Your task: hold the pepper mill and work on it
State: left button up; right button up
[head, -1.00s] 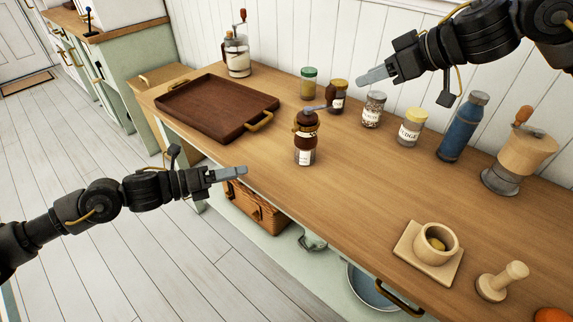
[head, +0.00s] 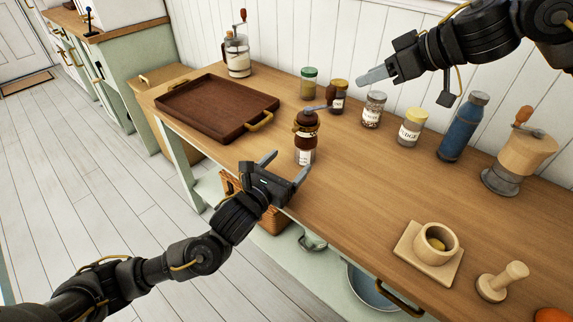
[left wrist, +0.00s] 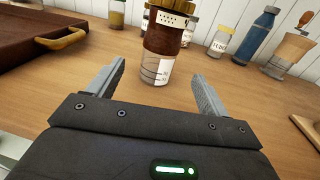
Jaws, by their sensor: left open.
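The pepper mill (head: 306,137) stands upright on the wooden counter, with a brown top, a crank to one side and a clear lower part with a white label. In the left wrist view the mill (left wrist: 162,42) stands beyond the gap between my fingers; its top is cut off. My left gripper (head: 286,166) is open at the counter's front edge, its fingers pointing at the mill, apart from it. In the left wrist view its two fingers (left wrist: 160,82) are spread with bare counter between them. My right gripper (head: 374,76) is above the back of the counter, away from the mill; its finger gap cannot be made out.
A brown tray (head: 188,132) is left of the mill. Spice jars (head: 374,110), a blue bottle (head: 462,128) and a wooden grinder (head: 520,158) stand along the back. A mortar (head: 450,236) on a board and a pestle (head: 500,284) are at right.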

aim_at(308, 142)
pick_arm(q)
jog(key=x, duration=1.1)
jog(key=shift+s, duration=0.1)
jog(key=c, duration=1.5)
jog(key=shift+o, duration=0.2)
